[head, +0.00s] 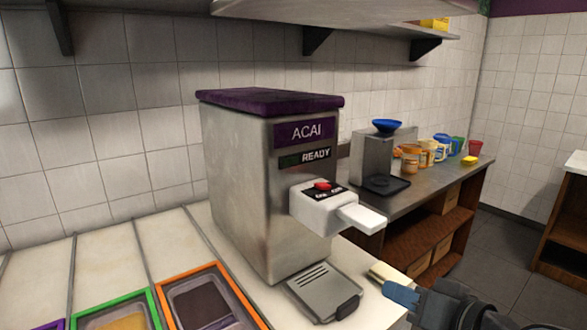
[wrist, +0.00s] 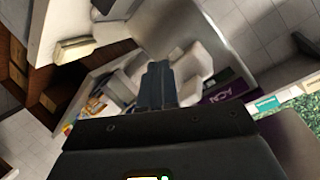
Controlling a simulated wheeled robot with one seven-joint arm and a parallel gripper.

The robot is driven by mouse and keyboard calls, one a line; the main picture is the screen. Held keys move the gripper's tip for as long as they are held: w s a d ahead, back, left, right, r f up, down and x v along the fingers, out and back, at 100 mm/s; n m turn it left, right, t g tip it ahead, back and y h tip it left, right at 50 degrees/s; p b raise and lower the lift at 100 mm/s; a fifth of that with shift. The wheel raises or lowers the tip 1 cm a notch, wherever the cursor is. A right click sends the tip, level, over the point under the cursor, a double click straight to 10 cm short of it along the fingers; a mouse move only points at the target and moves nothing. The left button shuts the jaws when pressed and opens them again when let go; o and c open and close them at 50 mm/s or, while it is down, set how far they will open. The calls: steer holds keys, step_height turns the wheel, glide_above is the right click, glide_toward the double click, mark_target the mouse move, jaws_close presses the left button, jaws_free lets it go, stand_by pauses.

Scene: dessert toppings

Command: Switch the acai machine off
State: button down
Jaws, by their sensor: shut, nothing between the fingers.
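The acai machine (head: 255,170) is a steel box with a purple lid and ACAI sign, standing on the counter in the head view. Its small display (head: 306,158) reads READY. A white front housing (head: 312,210) carries a red switch (head: 323,185) on top and a white lever (head: 361,219) pointing right. My gripper (head: 393,289) is at the lower right, below and to the right of the lever, apart from the switch. In the wrist view my gripper (wrist: 156,72) is shut and empty, with pale machine parts (wrist: 192,72) beyond its fingers. The switch cannot be made out there.
A grey drip tray (head: 318,288) sits below the housing. Topping bins, one with an orange rim (head: 205,268), are at the lower left. A side counter (head: 420,182) holds a scale-like device with a blue bowl (head: 387,126) and several cups. A shelf (head: 370,22) hangs above.

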steer(key=s+f+m+t+h, duration=0.1)
steer(key=s+f+h, duration=0.1)
steer(key=s+f, duration=0.35)
steer(key=s+d+f+m+h, duration=0.1)
steer(key=s+f+h, duration=0.1)
steer(key=s, duration=0.7)
steer(key=s+f+m+t+h, duration=0.1)
steer(key=s+f+h, duration=0.1)
steer(key=s+f, duration=0.35)
steer(key=s+d+r+n, duration=0.1)
steer(key=s+r, duration=0.1)
steer(key=s, duration=0.5)
steer(key=s+d+r+n, duration=0.1)
steer(key=s+r, duration=0.2)
steer(key=s, duration=0.4)
steer(key=s+d+r+n+h, duration=0.1)
steer(key=s+r+n, duration=0.1)
steer(key=s, duration=0.5)
steer(key=shift+d+r+t, duration=0.2)
steer(key=shift+r+t, duration=0.1)
steer(key=shift+r, duration=0.25)
